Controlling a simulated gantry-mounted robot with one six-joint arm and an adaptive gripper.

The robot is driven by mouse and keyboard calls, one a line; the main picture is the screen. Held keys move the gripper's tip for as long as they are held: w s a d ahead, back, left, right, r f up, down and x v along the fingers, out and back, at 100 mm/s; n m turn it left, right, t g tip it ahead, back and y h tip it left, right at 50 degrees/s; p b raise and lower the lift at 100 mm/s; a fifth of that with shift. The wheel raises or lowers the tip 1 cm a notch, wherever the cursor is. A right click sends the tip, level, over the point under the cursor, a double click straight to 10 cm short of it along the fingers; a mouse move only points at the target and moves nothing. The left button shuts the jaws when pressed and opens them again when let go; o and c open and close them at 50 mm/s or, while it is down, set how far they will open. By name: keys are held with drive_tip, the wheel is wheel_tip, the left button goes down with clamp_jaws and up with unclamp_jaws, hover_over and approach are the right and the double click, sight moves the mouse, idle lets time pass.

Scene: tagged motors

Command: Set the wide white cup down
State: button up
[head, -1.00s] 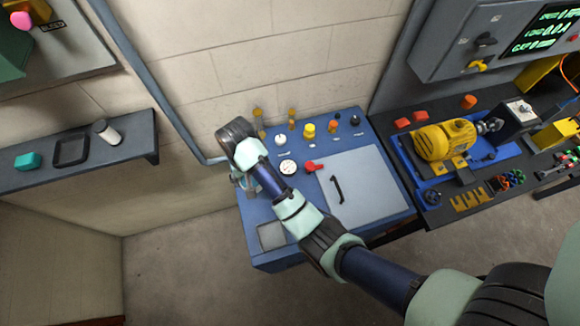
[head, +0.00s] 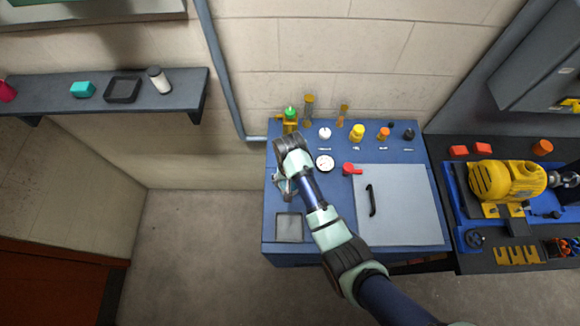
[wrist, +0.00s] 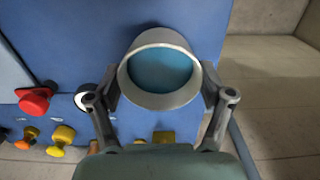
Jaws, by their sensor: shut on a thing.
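The wide white cup (wrist: 160,101) is in the wrist view, seen from above, with a round pale rim and a blue inside. My gripper (wrist: 160,84) is shut on it, one finger on each side. The blue panel top (wrist: 75,40) lies beneath the cup. I cannot tell whether the cup touches it. In the head view my gripper (head: 283,186) is over the left part of the blue cabinet (head: 340,192). The cup is not clearly visible there.
A grey square patch (head: 289,228) lies at the cabinet's front left. A white gauge (head: 325,163), red lever (head: 352,169) and several coloured knobs stand near my wrist. A grey lid with a black handle (head: 371,200) covers the right side. A wall shelf (head: 190,92) is at left.

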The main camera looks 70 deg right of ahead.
drive_tip(key=shift+f, duration=2.1)
drive_tip(key=shift+f+b, duration=0.15)
drive_tip(key=shift+b, duration=0.2)
drive_tip(key=o, duration=1.1)
wheel_tip(320, 180, up, 12)
drive_tip(key=shift+r+p, duration=0.15)
drive_tip(key=shift+p, duration=0.5)
